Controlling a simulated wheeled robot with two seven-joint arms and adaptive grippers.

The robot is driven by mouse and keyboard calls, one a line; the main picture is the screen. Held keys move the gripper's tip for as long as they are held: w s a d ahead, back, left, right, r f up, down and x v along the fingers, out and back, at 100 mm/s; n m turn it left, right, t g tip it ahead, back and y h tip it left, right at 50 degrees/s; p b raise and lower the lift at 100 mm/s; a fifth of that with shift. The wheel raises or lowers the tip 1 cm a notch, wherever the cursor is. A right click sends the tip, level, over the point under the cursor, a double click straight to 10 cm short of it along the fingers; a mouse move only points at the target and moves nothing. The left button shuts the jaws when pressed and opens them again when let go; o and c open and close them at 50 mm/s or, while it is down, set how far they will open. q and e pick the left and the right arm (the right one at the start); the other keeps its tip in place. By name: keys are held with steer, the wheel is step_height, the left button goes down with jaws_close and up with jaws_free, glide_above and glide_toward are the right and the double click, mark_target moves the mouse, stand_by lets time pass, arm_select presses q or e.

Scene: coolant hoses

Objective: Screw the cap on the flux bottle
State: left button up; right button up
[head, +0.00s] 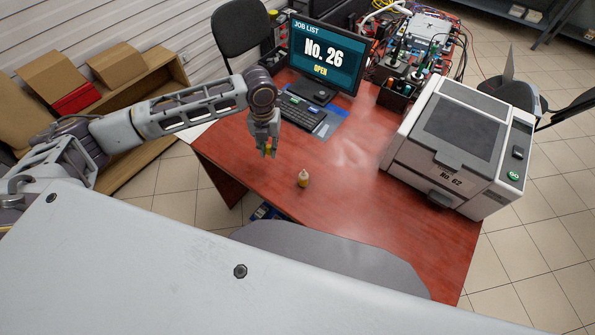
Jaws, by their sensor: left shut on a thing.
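The flux bottle (303,180) is small and yellowish with a paler top. It stands upright on the red-brown table near its left front edge. My left gripper (269,153) points down above the table, left of and behind the bottle in the picture, apart from it. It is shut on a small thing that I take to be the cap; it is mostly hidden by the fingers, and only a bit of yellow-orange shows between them. My right gripper is not in view.
A grey boxy machine (462,148) stands on the table (370,232) at the right. A monitor (322,56) and keyboard (302,110) are at the back, beside a black bin (395,95). A grey chair back (330,250) is at the front edge. The table around the bottle is clear.

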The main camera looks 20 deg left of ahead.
arm_select(q)
steer(key=n, duration=0.8)
steer(key=shift+w+f, duration=0.1)
steer(key=n, duration=0.4)
steer(key=shift+f, duration=0.1)
steer(key=n, duration=0.4)
steer(key=shift+f+n, duration=0.1)
steer(key=shift+n, duration=0.2)
steer(key=n, duration=0.4)
steer(key=shift+w+d+f+n, duration=0.1)
steer(key=shift+w+f+n, duration=0.05)
steer(key=shift+n, duration=0.25)
steer(key=n, duration=0.4)
steer(key=shift+w+f+n, duration=0.1)
steer(key=shift+f+n, duration=0.1)
steer(key=shift+n, duration=0.1)
steer(key=n, duration=0.4)
steer(key=shift+w+d+f, duration=0.15)
steer(key=shift+w, duration=0.05)
steer(key=shift+w+f+n, duration=0.1)
steer(key=shift+n, duration=0.5)
steer(key=shift+w+n, duration=0.2)
steer(key=shift+n, duration=0.2)
